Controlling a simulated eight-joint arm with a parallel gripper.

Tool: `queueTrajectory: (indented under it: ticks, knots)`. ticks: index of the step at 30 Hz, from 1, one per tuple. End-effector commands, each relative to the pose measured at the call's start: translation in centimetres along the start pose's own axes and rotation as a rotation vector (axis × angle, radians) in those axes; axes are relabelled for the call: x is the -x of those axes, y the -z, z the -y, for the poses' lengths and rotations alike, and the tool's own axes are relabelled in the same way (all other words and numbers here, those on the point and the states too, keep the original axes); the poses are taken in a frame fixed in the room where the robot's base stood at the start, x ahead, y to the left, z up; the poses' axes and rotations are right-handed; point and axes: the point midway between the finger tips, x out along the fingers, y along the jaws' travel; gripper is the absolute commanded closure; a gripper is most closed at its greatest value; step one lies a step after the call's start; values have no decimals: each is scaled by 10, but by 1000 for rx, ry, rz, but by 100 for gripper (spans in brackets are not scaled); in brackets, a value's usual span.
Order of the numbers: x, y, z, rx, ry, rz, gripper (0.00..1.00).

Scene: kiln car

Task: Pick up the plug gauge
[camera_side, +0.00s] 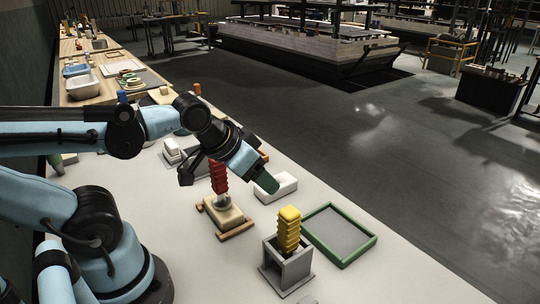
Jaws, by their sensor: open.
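Two upright ribbed handles stand on the pale bench, and I cannot tell for certain which is the plug gauge. The red handle (218,177) has a pale, metal-looking lower part and stands on a beige block. The yellow handle (289,229) stands in a grey open-sided holder (290,270), its lower end partly hidden. My gripper (265,181) is open, tilted down to the right, with a dark green tip. In the picture it is right of the red handle and above and left of the yellow one. It appears apart from both.
A green-rimmed grey tray (372,242) lies right of the yellow handle. A white box (283,188) sits behind my gripper tip. Wooden strips lie by the beige block (222,214). More trays and tools fill the far bench. The front right of the bench is clear.

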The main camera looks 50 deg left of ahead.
Motion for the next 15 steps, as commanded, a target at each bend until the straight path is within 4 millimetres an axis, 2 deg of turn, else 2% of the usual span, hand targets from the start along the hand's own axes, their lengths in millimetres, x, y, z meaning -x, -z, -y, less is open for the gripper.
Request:
queueTrajectory:
  ticks: [5,15]
  knots:
    - [15,11,0,0,0,0,38]
    - [83,60,0,0,0,0,38]
